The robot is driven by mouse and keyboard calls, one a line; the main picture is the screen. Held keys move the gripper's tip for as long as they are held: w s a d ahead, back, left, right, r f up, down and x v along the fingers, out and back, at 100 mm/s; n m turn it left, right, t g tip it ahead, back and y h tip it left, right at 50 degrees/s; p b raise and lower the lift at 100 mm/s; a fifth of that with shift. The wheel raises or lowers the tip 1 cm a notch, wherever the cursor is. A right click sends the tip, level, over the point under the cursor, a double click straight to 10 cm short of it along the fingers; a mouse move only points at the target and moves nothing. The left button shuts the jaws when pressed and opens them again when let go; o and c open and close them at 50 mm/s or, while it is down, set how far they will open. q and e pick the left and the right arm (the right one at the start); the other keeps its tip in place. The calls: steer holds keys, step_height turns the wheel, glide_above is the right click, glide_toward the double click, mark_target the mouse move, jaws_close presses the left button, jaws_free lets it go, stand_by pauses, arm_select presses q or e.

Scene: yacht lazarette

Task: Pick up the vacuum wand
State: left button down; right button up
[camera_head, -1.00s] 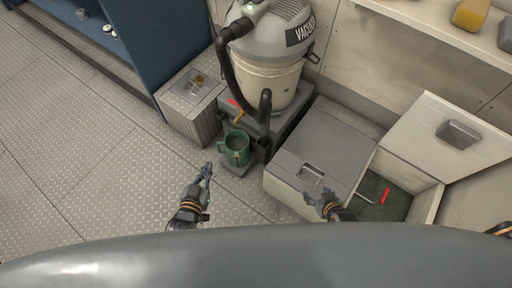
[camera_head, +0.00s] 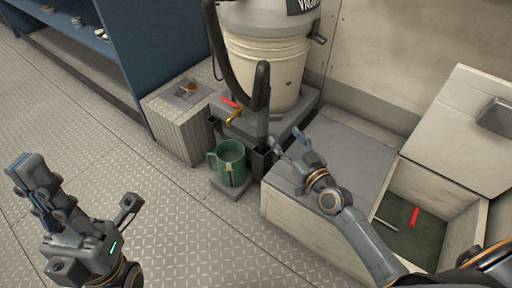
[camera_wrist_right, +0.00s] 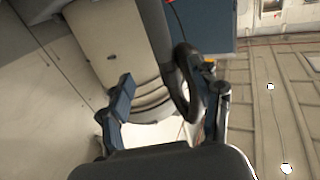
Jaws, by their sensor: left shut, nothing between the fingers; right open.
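The vacuum wand (camera_head: 262,105) is a dark tube standing upright in front of the cream and grey shop vacuum (camera_head: 268,65), its lower end in a dark holder. My right gripper (camera_head: 288,140) is open and empty, just right of the wand's lower part, fingers pointing toward it. In the right wrist view the dark tube (camera_wrist_right: 158,38) and a dark loop appear ahead of the open fingers (camera_wrist_right: 166,90), closer to the right finger; contact cannot be told. My left gripper (camera_head: 24,168) is shut and empty over the floor at the lower left.
A green mug (camera_head: 231,165) stands just below the wand. A ribbed box (camera_head: 180,125) with a metal top is to its left. A grey-lidded locker (camera_head: 345,145) and an open bin (camera_head: 465,225) holding a red-handled tool (camera_head: 414,216) lie right. The floor at left is clear.

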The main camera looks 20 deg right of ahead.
mark_target(266, 112)
steer(key=b+x, duration=0.1)
steer(key=x, duration=0.7)
steer(key=shift+w+a, duration=0.1)
steer(key=shift+w, duration=0.15)
steer(key=shift+r+b+x, duration=0.25)
steer(key=shift+b+x, duration=0.15)
steer(key=shift+x, duration=0.95)
steer(key=shift+r+b+x, duration=0.25)
steer(key=shift+b+x, duration=0.1)
steer(key=shift+x, duration=0.95)
steer(key=c, duration=1.3)
